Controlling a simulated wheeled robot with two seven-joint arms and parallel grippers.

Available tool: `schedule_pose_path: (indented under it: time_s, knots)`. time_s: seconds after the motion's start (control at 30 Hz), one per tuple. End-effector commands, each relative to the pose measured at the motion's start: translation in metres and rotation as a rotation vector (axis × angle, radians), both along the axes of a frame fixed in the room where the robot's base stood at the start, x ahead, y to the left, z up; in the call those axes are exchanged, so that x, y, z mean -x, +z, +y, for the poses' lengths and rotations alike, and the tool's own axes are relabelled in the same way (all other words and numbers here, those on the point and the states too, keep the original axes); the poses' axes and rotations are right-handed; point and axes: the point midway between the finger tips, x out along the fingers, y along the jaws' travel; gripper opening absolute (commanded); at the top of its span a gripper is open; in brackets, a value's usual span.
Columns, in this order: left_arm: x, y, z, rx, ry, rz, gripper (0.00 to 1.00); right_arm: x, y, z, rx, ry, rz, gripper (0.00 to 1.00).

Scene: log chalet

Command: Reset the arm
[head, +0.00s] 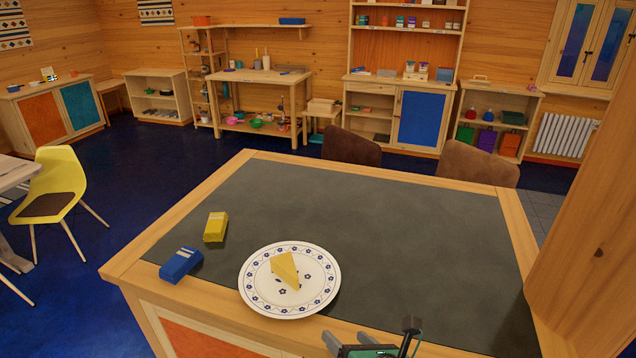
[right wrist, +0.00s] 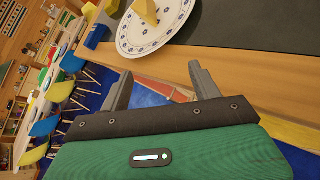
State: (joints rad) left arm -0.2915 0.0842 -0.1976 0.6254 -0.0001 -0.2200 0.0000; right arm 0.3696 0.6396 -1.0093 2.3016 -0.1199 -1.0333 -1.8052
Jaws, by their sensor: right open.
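My right gripper (head: 371,340) shows at the bottom edge of the head view, at the table's near edge, to the right of and nearer than the plate. In the right wrist view its two fingers (right wrist: 160,88) are spread apart with nothing between them. A white plate (head: 252,291) with a blue flower rim lies on the table, with a yellow cheese wedge (head: 285,269) on it. The plate also shows at the top of the right wrist view (right wrist: 133,38), beyond the fingers and apart from them. My left gripper is not in view.
The table (head: 400,225) has a dark top and a wooden rim. A blue box (head: 181,264) and a yellow box (head: 216,227) lie left of the plate. Brown chairs (head: 351,148) stand behind. A wooden post (head: 590,240) rises at the right. The table's middle and right are clear.

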Motion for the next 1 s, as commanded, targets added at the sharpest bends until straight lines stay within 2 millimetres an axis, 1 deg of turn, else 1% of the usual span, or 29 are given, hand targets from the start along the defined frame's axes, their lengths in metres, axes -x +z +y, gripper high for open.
schedule_pose_path:
  time_s: [0.17, 0.23, 0.33, 0.47, 0.57, 0.67, 0.7, 0.83, 1.0]
  knots:
    - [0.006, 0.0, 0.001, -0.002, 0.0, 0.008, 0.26, 0.011, -0.007, -0.005, -0.23, -0.176, 0.171, 0.64]
    - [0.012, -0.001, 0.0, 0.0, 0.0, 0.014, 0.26, 0.017, -0.011, -0.01, -0.351, -0.282, 0.26, 0.64]
    - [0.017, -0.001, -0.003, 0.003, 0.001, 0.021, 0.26, 0.027, -0.021, -0.022, -0.551, -0.47, 0.408, 0.64]
    - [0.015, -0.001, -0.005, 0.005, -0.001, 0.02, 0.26, 0.045, -0.039, -0.044, -0.805, -0.745, 0.587, 0.64]
    - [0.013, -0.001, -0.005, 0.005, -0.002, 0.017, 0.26, 0.062, -0.056, -0.065, -0.991, -0.979, 0.705, 0.64]
    - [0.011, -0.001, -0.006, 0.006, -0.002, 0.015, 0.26, 0.084, -0.074, -0.087, -1.168, -1.228, 0.802, 0.64]
    - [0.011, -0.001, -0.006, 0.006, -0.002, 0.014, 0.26, 0.095, -0.081, -0.096, -1.233, -1.332, 0.831, 0.64]
    - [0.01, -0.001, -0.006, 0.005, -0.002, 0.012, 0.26, 0.127, -0.101, -0.123, -1.412, -1.639, 0.884, 0.64]
    - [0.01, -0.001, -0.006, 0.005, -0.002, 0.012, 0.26, 0.168, -0.122, -0.15, -1.577, -1.974, 0.884, 0.64]
